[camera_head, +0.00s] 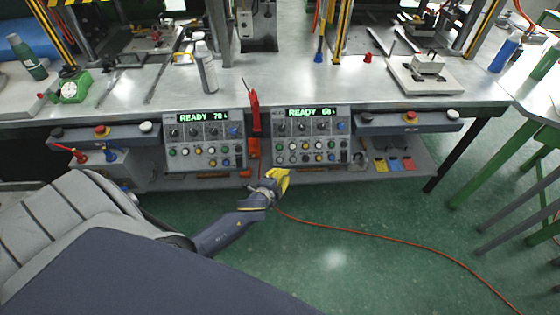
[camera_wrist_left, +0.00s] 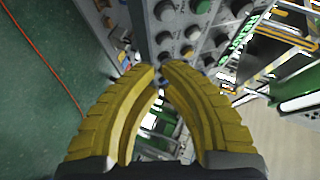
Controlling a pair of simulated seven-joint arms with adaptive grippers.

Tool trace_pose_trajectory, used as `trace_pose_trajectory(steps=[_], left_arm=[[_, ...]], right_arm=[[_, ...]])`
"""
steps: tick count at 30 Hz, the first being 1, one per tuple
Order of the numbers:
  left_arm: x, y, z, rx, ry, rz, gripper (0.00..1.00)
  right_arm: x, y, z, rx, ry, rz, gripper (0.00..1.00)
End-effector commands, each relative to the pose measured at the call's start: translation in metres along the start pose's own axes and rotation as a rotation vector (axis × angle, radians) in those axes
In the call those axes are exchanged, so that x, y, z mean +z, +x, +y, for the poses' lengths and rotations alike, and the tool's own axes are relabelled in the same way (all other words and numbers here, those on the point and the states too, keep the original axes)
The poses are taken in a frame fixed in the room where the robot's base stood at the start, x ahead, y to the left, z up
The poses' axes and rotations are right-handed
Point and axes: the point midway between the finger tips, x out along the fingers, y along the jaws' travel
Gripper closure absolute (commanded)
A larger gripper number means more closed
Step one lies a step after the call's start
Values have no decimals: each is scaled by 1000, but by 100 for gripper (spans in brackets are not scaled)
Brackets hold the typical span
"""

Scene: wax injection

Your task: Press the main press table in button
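Two grey control panels hang at the bench's front edge, the left panel (camera_head: 204,138) reading READY 70 and the right panel (camera_head: 311,136) reading READY with a second number. Both carry rows of black knobs and small coloured buttons. I cannot read which button is the table in button. My left gripper (camera_head: 284,178) has yellow fingers and is just below the right panel's lower left corner, apart from the buttons as far as I can tell. In the left wrist view its fingertips (camera_wrist_left: 161,68) nearly meet, with nothing held, and panel knobs (camera_wrist_left: 164,11) show beyond. My right gripper is out of view.
A red upright tool (camera_head: 254,110) stands between the panels. Side button boxes (camera_head: 106,134) (camera_head: 408,122) flank them. An orange cable (camera_head: 370,232) crosses the open green floor. The metal bench top (camera_head: 290,85) carries a spray bottle (camera_head: 205,68).

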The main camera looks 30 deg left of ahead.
Motion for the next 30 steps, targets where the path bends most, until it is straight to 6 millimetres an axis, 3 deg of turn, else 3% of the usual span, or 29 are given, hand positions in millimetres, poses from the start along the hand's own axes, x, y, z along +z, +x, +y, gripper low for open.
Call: trace_pose_trajectory(steps=[3,10,30], left_arm=[[-14,-5,-28,-51,55,14,100],[-26,-13,-56,-110,142,10,100],[-19,-6,-54,-109,186,-8,100]], right_arm=[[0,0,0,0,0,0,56],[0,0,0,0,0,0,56],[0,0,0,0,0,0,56]])
